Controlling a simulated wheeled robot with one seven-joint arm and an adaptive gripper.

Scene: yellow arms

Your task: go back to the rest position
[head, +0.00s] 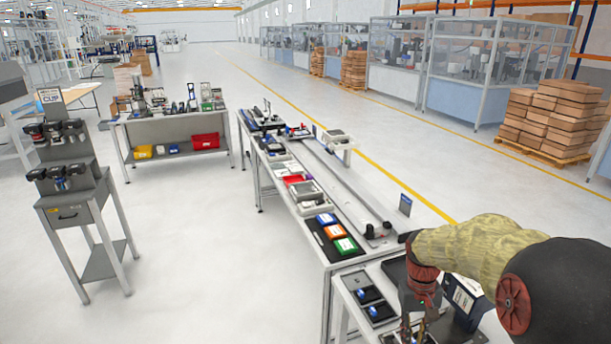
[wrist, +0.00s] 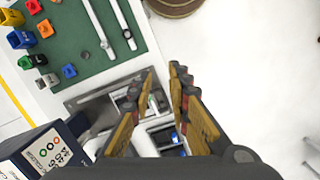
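My gripper (wrist: 163,72) points down in the wrist view, with its two yellow and dark fingers apart and a narrow gap between them. Nothing is visibly held in the gap; parts of a grey tray (wrist: 88,100) with white and blue items show below and behind the fingers. In the head view my gripper (head: 414,333) is at the bottom edge, low over the near table at the right, and its fingertips are hard to make out. My arm in its yellow cover reaches in from the right.
A dark blue box with printing (wrist: 42,150) stands close to the left of my gripper. A green mat (wrist: 75,40) with coloured blocks and metal tools lies beyond. A long workbench (head: 326,252) with trays runs away from the near table. Open floor (head: 200,240) lies to the left.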

